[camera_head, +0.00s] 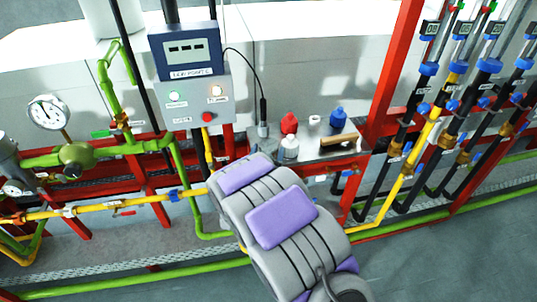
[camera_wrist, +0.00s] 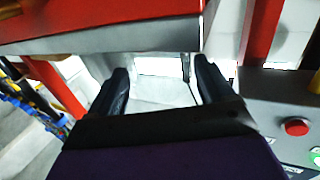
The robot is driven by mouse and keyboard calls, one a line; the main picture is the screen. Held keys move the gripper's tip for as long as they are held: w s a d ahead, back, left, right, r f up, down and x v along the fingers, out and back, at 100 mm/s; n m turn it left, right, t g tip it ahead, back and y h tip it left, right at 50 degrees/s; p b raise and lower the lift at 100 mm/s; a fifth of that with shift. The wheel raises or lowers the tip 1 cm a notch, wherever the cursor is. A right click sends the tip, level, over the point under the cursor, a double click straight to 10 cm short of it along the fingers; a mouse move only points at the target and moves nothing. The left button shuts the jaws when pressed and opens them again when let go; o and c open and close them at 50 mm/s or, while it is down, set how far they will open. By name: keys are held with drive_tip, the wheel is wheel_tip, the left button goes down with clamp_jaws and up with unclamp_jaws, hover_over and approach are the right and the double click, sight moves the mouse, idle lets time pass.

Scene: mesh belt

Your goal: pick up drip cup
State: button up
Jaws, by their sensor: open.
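No object is clearly recognisable as the drip cup. In the head view, a small white cup-like piece (camera_head: 314,120) stands on the grey shelf between the red-capped and blue-capped bottles; it is too small to identify surely. My gripper (camera_wrist: 162,82) shows in the wrist view as two dark fingers, spread apart with nothing visibly held between them. Pale, blurred surfaces lie beyond the fingers. In the head view my grey arm with purple pads reaches toward the shelf, and the fingers cannot be made out there.
The shelf (camera_head: 335,155) also holds a red-capped bottle (camera_head: 289,124), a blue-capped bottle (camera_head: 338,118) and a wooden-handled tool (camera_head: 338,140). A cabled probe (camera_head: 263,112) stands at its left. A control box (camera_head: 190,100) with a red button is close by. Red posts and pipes surround the shelf.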

drive_tip(key=c, duration=0.8)
drive_tip(key=shift+r, duration=0.15)
